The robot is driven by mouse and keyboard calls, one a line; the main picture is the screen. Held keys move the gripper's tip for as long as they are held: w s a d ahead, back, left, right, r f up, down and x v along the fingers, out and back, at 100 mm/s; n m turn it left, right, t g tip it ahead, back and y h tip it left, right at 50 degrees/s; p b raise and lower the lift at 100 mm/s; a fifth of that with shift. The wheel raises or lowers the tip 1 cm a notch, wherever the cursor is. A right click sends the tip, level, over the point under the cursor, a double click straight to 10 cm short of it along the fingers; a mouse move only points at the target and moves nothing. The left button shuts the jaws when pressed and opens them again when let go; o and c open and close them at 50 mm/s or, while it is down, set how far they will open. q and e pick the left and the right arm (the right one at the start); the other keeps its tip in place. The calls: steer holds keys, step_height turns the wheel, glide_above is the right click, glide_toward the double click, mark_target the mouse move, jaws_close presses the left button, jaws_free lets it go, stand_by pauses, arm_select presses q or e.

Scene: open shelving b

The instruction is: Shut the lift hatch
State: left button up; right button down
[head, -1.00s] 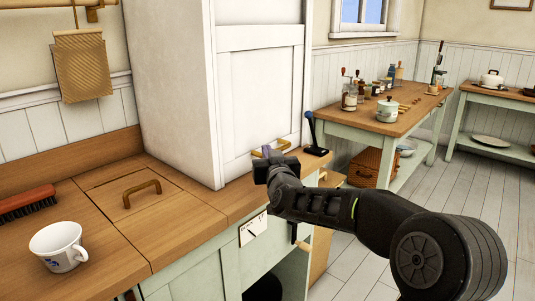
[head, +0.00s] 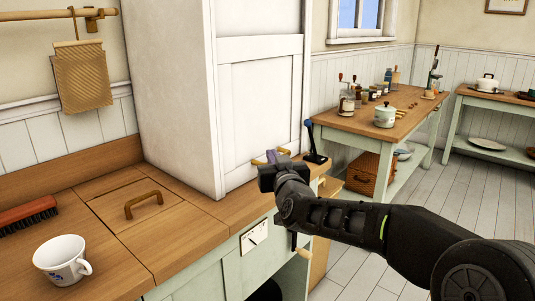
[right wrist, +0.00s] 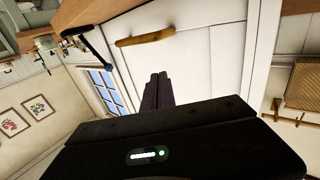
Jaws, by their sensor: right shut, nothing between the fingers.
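The lift hatch (head: 262,100) is a white framed panel on the front of a tall white cabinet. It reaches down close to the counter; its bottom edge is partly hidden by my right gripper, so I cannot tell if a gap is left. A brass-coloured bar handle (head: 257,162) sits low on it. My right gripper (head: 271,156) is shut and empty, just in front of the handle. In the right wrist view the shut fingers (right wrist: 158,80) point at the white panel, with the handle (right wrist: 145,38) apart from the tips. My left gripper is not in view.
A blue-handled lever (head: 312,140) stands on the counter right of the cabinet. A lidded counter panel with a handle (head: 144,201), a white mug (head: 60,258) and a brush (head: 28,214) are left. A green table (head: 350,124) with jars stands behind.

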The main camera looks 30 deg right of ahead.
steer(key=shift+v, duration=1.8)
steer(key=shift+a, duration=0.1)
